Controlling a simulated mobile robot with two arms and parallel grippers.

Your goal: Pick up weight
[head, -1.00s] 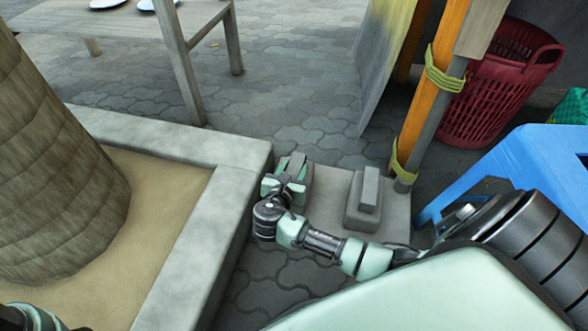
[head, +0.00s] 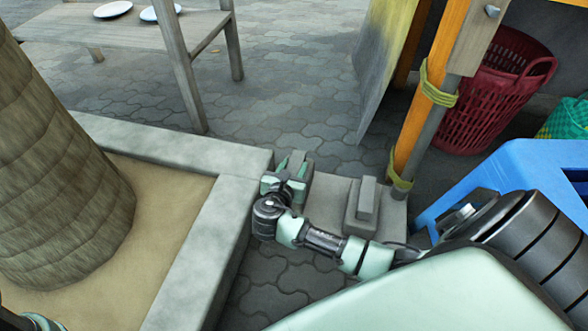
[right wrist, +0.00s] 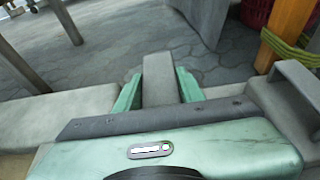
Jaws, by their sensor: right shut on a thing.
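A grey weight (head: 305,180) with a raised bar handle sits at the left end of a low grey slab (head: 328,207), beside the planter's corner. My right gripper (head: 289,177) is shut on its handle from the near side. In the right wrist view the handle (right wrist: 158,78) stands between the two mint fingers of the right gripper (right wrist: 159,90). Whether the weight's base touches the slab cannot be told. A second, similar weight (head: 363,209) stands on the slab to the right, and its handle (right wrist: 297,85) shows at the right wrist view's right edge. My left gripper is not visible.
A concrete planter edge (head: 190,245) runs close along the left of my right arm. An orange post (head: 415,120) with yellow-green ties rises behind the slab. A blue stool (head: 530,165) and a red basket (head: 492,100) stand right. Open paving (head: 270,90) lies beyond.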

